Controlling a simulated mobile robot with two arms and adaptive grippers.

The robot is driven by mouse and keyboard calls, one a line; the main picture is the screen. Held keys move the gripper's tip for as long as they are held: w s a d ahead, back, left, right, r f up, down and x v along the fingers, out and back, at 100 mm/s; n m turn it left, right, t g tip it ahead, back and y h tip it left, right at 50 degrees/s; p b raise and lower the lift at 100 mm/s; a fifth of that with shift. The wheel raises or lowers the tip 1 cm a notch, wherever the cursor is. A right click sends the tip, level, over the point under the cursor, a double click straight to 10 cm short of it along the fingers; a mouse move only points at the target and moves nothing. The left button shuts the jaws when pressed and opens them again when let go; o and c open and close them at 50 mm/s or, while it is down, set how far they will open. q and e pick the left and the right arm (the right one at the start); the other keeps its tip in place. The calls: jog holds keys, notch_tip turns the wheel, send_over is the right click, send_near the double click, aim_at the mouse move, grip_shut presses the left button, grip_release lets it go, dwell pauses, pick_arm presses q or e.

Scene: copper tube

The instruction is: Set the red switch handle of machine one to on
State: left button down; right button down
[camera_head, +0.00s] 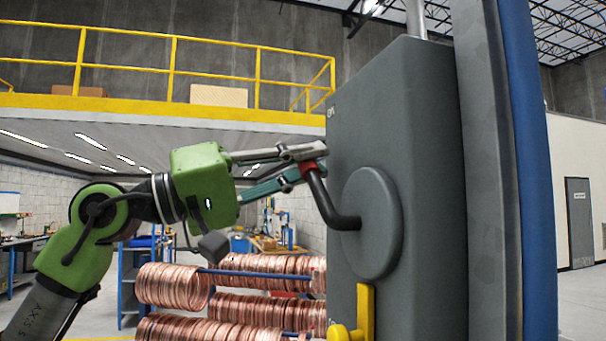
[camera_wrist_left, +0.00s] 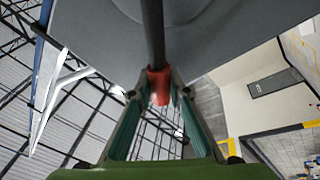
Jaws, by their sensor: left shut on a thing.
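The switch handle is a black bent lever (camera_head: 334,207) with a red grip (camera_head: 309,169), set on a round grey disc (camera_head: 371,223) on the side of a grey switch box (camera_head: 430,150). The lever runs from the disc to the left and then up, near the "ON" mark high on the box edge. My left gripper (camera_head: 305,166) is shut on the red grip, and its fingers hide part of it. In the left wrist view the red grip (camera_wrist_left: 158,84) sits between the two fingers. My right gripper is in neither view.
A yellow lever (camera_head: 365,312) is low on the box. Copper coils (camera_head: 175,285) hang on blue bars below my left arm. A blue post (camera_head: 527,170) stands right of the box. A yellow-railed platform (camera_head: 150,105) is behind.

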pick_arm(q)
jog(key=shift+s+d+r+m, duration=0.1)
jog(key=shift+s+r+m, duration=0.3)
jog(key=shift+m, duration=0.3)
jog(key=c, duration=1.9)
grip_release()
jog(key=shift+a+f, duration=0.15)
jog(key=shift+a, duration=0.15)
jog(key=v, duration=1.1)
jog(key=shift+a, duration=0.15)
